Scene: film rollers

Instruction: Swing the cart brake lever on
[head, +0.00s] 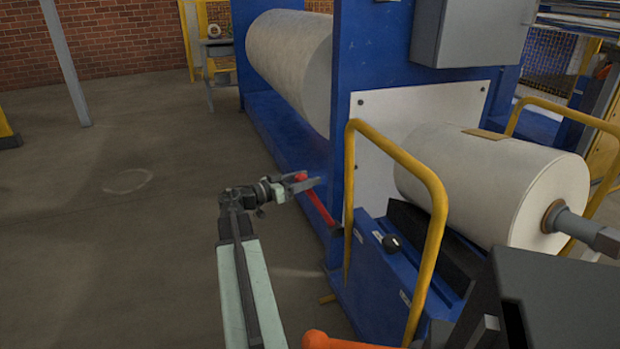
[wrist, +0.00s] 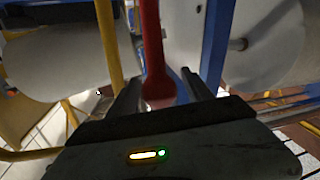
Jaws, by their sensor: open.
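The red brake lever (head: 318,207) slants up and left from the side of the blue cart (head: 376,290) in the head view. My gripper (head: 309,182) is at the lever's upper end. In the wrist view the red lever (wrist: 151,45) runs down from the top edge, and its wider end lies between the two dark fingers of my gripper (wrist: 161,80). The fingers are apart, with a gap visible on each side of the lever. The head view does not clearly show the lever's tip, as the gripper partly covers it.
Yellow handrails (head: 437,225) rise from the cart, close to the right of the lever. A large white roll (head: 510,190) lies on the cart. A blue machine frame (head: 365,55) with another roll (head: 290,60) stands behind. The floor (head: 110,230) to the left is clear.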

